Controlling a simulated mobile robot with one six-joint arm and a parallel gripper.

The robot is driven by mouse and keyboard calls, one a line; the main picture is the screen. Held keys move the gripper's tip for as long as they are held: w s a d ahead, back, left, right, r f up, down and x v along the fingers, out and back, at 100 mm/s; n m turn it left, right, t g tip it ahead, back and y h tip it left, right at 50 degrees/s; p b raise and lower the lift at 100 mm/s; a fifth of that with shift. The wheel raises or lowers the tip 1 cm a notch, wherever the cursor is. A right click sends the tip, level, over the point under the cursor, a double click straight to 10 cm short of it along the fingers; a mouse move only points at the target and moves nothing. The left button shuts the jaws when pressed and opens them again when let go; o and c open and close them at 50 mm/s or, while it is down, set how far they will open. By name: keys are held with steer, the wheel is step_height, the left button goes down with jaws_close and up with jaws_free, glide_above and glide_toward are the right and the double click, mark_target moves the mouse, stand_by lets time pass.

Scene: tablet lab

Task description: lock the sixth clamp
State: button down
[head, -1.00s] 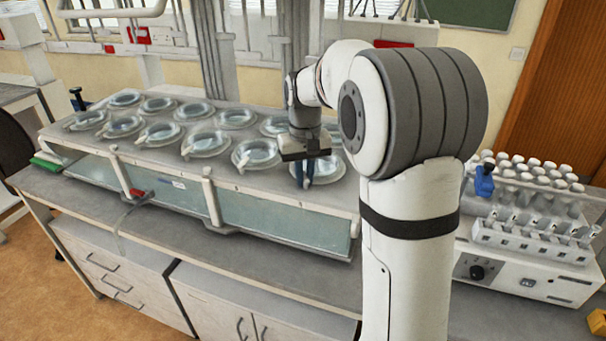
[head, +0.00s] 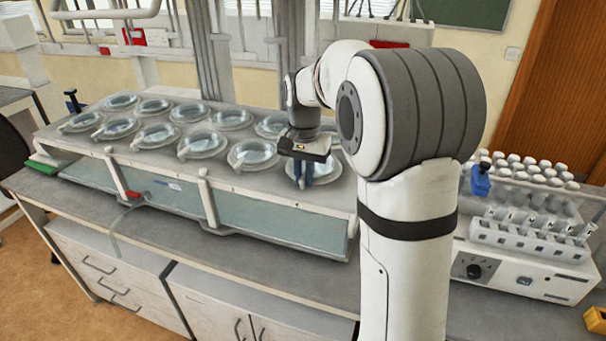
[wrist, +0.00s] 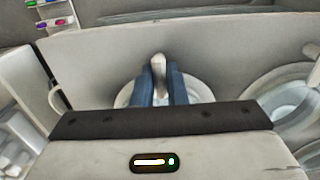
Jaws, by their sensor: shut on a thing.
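The dissolution bath (head: 165,172) has two rows of round vessel lids with pale clamp levers. My gripper (head: 302,180) is over the right-hand lid of the front row, with its blue fingers pointing down. In the wrist view, my gripper (wrist: 160,95) is shut on a pale clamp lever (wrist: 158,66), with one blue finger on each side of it. The lid (wrist: 203,92) under it shows around the fingers. The lever's lower part is hidden by my gripper body.
A neighbouring lid (head: 252,154) sits just to the left in the front row. A white instrument with a rack of capped tubes (head: 520,240) stands to the right on the bench. My arm hides part of the bath's right end.

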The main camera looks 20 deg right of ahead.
mark_target(304, 175)
steer(key=shift+r, duration=0.1)
stand_by(0.3)
steer(key=c, duration=1.7)
jaws_free()
steer(key=shift+c, duration=0.2)
steer(key=shift+r, duration=0.1)
step_height(304, 175, up, 8)
steer(key=shift+f+b, duration=0.2)
steer(key=shift+b, duration=0.15)
